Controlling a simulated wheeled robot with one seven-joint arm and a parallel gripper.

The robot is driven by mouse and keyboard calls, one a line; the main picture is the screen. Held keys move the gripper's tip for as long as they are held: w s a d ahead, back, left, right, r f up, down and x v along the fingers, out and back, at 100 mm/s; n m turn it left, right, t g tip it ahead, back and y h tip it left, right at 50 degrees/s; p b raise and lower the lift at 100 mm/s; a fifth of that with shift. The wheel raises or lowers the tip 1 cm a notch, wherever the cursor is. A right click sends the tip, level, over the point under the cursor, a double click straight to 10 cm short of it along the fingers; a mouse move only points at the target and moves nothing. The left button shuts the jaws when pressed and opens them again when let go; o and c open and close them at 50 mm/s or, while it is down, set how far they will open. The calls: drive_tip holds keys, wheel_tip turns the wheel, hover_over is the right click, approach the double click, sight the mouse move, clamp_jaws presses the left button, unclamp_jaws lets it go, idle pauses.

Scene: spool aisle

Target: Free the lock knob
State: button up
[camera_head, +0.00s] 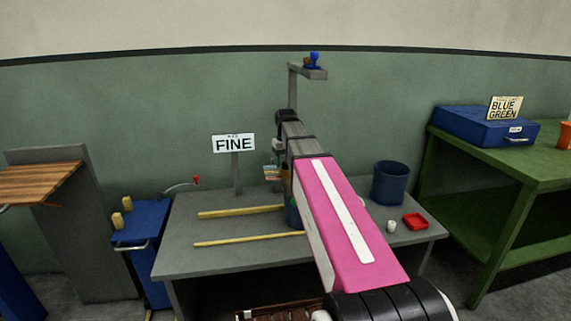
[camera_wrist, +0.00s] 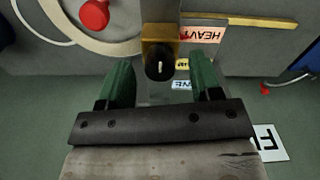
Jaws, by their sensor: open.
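A black round knob (camera_wrist: 160,66) with a pale mark on its face sits on a brass block (camera_wrist: 159,44) on a grey post (camera_wrist: 160,12) in the wrist view. It is probably the lock knob. My gripper (camera_wrist: 162,84) has two green fingers, open and apart, one on each side of the knob's line. No contact with the knob shows, and how far it is in depth I cannot tell. In the head view my pink arm reaches over the grey table (camera_head: 215,255) and hides most of the post and the knob.
A HEAVY label (camera_wrist: 203,34) is by the brass block.

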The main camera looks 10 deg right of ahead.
drive_tip(key=shift+f, duration=0.45)
drive_tip(key=c, duration=0.9)
